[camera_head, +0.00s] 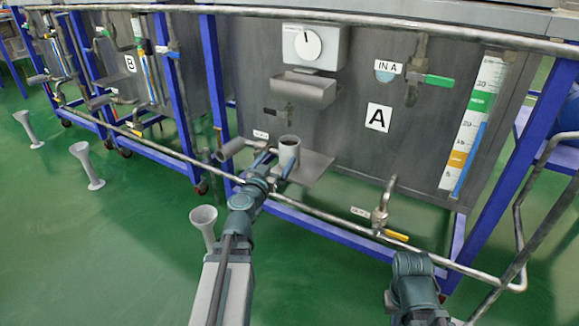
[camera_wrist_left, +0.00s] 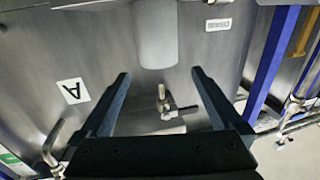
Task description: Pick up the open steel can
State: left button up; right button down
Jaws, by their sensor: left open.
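The open steel can (camera_head: 288,153) stands upright on a small metal shelf (camera_head: 313,168) at the front of panel A. In the left wrist view, which is upside down, the can (camera_wrist_left: 158,35) is a pale grey shape at the top, just past the fingertips. My left gripper (camera_head: 276,163) is open, its fingers pointing at the can from the front. In the left wrist view its two fingers (camera_wrist_left: 160,76) are spread wide and hold nothing. Of my right arm only a dark link shows at the bottom right.
A long pipe rail (camera_head: 330,219) crosses in front of the panel, under my left arm. A metal trough (camera_head: 304,88) is above the can. A grey cylinder (camera_head: 231,149) is to its left. A yellow-handled tap (camera_head: 381,214) is at the lower right. Grey funnel-topped stands (camera_head: 204,222) are on the green floor.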

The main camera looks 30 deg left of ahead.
pick_arm(q)
send_near(293, 138)
jog(key=w, duration=0.2)
jog(key=w+a, duration=0.1)
jog(key=w, duration=0.1)
jog(key=shift+w, duration=3)
jog(key=c, duration=1.4)
jog(key=shift+r, duration=0.1)
